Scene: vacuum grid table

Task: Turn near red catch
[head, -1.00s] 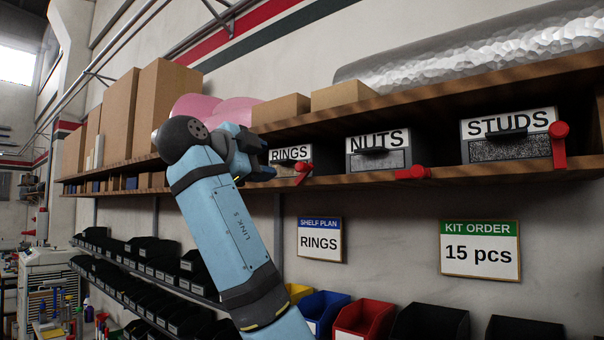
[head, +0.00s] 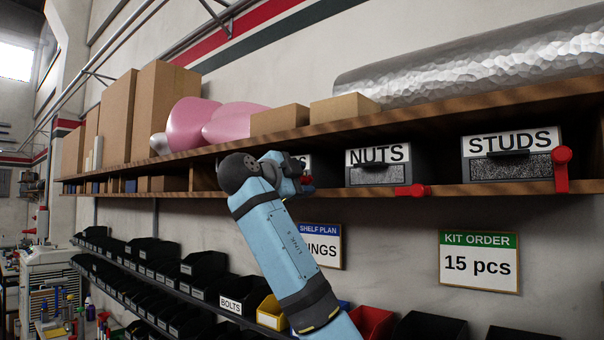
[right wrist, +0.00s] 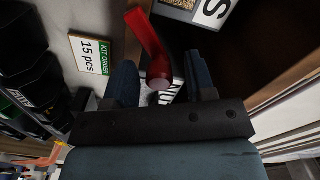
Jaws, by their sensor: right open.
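The near red catch, beside the RINGS drawer (head: 304,162), is mostly hidden behind my right gripper (head: 303,180) in the head view; a small red bit shows there. In the right wrist view this catch (right wrist: 150,42) is a red bar with a round end. The round end appears between the two open fingers of my right gripper (right wrist: 162,78), with gaps on both sides; I cannot tell whether they touch. A second red catch (head: 413,191) lies level beside the NUTS drawer (head: 378,165). A third (head: 561,170) hangs down beside the STUDS drawer (head: 510,157). My left gripper is not in view.
The drawers stand on a wooden shelf (head: 450,190) under an upper board with cardboard boxes (head: 342,108) and a silver roll (head: 480,65). A KIT ORDER sign (head: 479,262) and a SHELF PLAN sign (head: 330,245) hang below. Bins (head: 372,322) stand lower down.

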